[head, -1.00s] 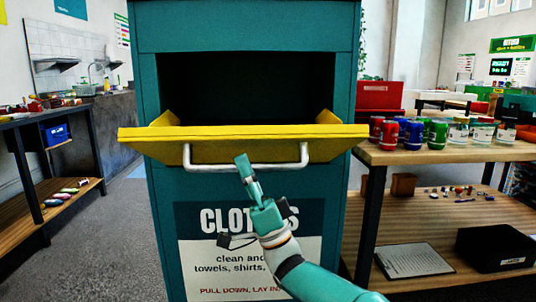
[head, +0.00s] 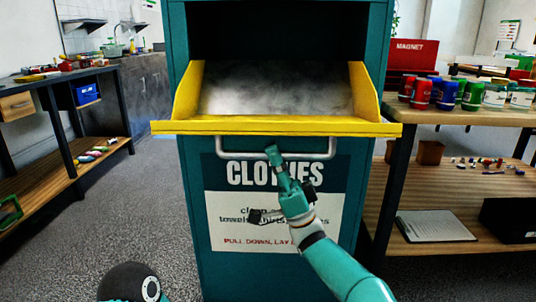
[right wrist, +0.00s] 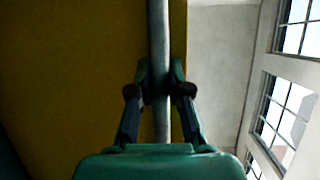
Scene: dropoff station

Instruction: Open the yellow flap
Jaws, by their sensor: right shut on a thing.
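The yellow flap (head: 215,126) on the teal clothes bin (head: 194,210) is tipped down and outward. Its yellow sides and grey inner surface (head: 275,92) show, with a dark opening behind. A silver bar handle (head: 322,155) hangs below the flap's front edge. My right gripper (head: 274,152) is at the middle of this handle, shut on it. In the right wrist view the handle (right wrist: 158,30) runs between the two fingers (right wrist: 160,88), with the yellow flap (right wrist: 80,70) beside it. My left gripper is not in view.
At right stands a wooden table (head: 450,114) with several coloured cans and a red magnet box (head: 412,57); its lower shelf holds a clipboard (head: 434,226). A shelf bench (head: 60,76) stands at left. Grey floor (head: 150,210) is clear between the bench and the bin.

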